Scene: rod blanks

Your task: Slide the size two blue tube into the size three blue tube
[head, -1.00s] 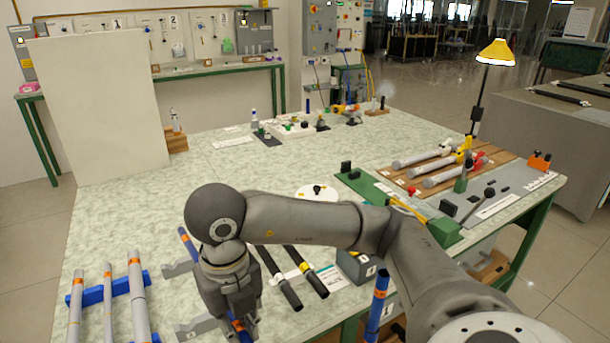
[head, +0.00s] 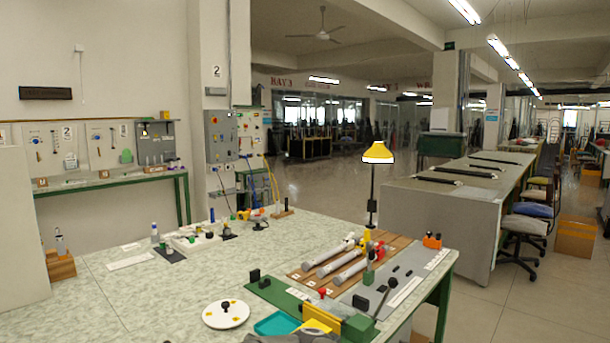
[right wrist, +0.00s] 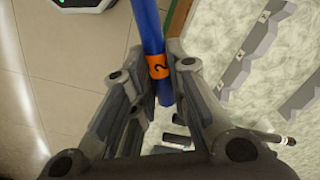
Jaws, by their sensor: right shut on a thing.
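A blue tube (right wrist: 150,30) with an orange band (right wrist: 158,66) marked 2 shows in the right wrist view. My right gripper (right wrist: 160,75) is shut on it around the band, and the tube runs up out of the picture between the fingers. Its other end shows just below the band. The size three blue tube is not seen in either view now. My left gripper is not in view.
Grey notched holders (right wrist: 243,50) lie empty on the pale table to the right in the wrist view; floor shows at left.

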